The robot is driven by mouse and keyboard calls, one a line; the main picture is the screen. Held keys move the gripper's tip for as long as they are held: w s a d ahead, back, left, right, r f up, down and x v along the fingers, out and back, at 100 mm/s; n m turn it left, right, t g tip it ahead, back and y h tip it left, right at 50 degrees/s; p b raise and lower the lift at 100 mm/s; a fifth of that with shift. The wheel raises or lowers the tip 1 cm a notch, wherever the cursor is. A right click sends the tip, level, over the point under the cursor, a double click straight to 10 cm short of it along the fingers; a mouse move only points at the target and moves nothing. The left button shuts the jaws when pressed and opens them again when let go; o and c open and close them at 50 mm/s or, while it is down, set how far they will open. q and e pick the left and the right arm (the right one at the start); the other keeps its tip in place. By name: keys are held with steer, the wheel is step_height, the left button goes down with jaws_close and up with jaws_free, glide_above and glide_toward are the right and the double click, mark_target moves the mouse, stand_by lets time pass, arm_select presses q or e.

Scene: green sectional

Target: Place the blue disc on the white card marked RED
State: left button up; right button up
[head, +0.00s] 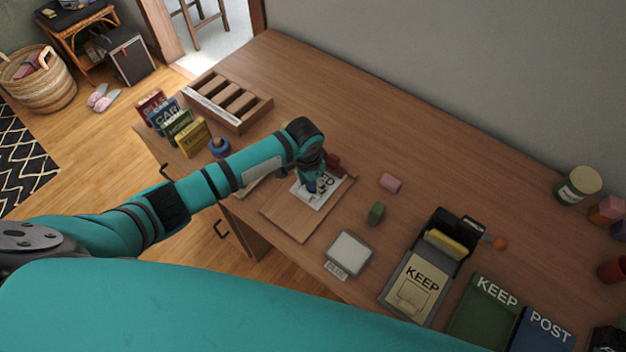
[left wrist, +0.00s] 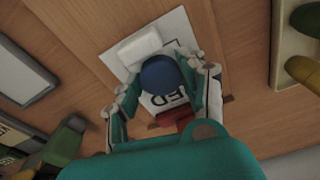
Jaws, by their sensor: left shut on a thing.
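The blue disc (left wrist: 160,76) is between the fingers of my left gripper (left wrist: 162,90) in the left wrist view. The gripper is shut on it, over the white card (left wrist: 181,28). The card's letters "ED" show beside the disc; the rest of the word is covered. I cannot tell whether the disc touches the card. In the head view my left gripper (head: 313,188) points down over the same card (head: 326,198), which lies on a wooden board (head: 292,221). My right gripper is not in view.
A red piece (left wrist: 172,132) and a white block (left wrist: 138,46) are close to the gripper. The table's back middle is clear.

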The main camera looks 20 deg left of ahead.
mark_target(309, 188)
arm_select(q)
steer(key=o, duration=0.4)
steer(key=shift+f, duration=0.15)
steer(key=shift+c, duration=0.2)
steer(key=o, duration=0.5)
steer(key=shift+c, duration=0.2)
step_height(309, 188, up, 12)
steer(key=s, duration=0.1)
steer(key=shift+a, duration=0.35)
steer(key=shift+s, duration=0.15)
